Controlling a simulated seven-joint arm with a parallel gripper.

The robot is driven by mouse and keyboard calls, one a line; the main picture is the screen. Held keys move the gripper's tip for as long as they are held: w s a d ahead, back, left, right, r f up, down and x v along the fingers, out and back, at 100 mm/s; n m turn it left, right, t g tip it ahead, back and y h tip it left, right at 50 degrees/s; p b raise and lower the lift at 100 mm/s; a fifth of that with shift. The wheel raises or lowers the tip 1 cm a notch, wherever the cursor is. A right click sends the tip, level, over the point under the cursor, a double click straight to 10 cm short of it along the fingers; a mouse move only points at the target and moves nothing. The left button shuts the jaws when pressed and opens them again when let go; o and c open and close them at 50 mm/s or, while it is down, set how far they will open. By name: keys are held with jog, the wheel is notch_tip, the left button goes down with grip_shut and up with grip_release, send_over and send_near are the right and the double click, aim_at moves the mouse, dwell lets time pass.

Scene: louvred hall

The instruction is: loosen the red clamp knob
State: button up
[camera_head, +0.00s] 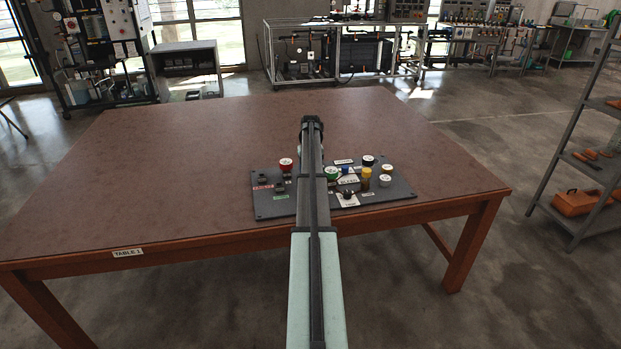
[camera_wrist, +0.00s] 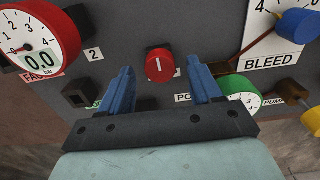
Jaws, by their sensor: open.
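The red clamp knob (camera_wrist: 160,62) has a white line on its face, upright in the picture. It sits on a dark panel near the middle of the wrist view. My gripper (camera_wrist: 161,70) shows two blue fingers, spread apart and empty, one toward each side of the knob. A gap shows between each finger and the knob; the depth between them is hard to judge. In the head view the panel (camera_head: 268,208) lies on the table, and my arm crosses in front of it. I cannot make out the knob or the fingers there.
A red-rimmed gauge (camera_wrist: 38,40) is left of the knob. A green-rimmed gauge (camera_wrist: 236,88), a blue knob (camera_wrist: 298,26) and a yellow part (camera_wrist: 311,121) are to the right. The table (camera_head: 170,170) is bare around the panel.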

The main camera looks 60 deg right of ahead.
jog(key=shift+f, duration=0.6)
jog(key=shift+f, duration=0.1)
jog(key=shift+f, duration=0.8)
jog(key=shift+c, duration=0.5)
grip_shut()
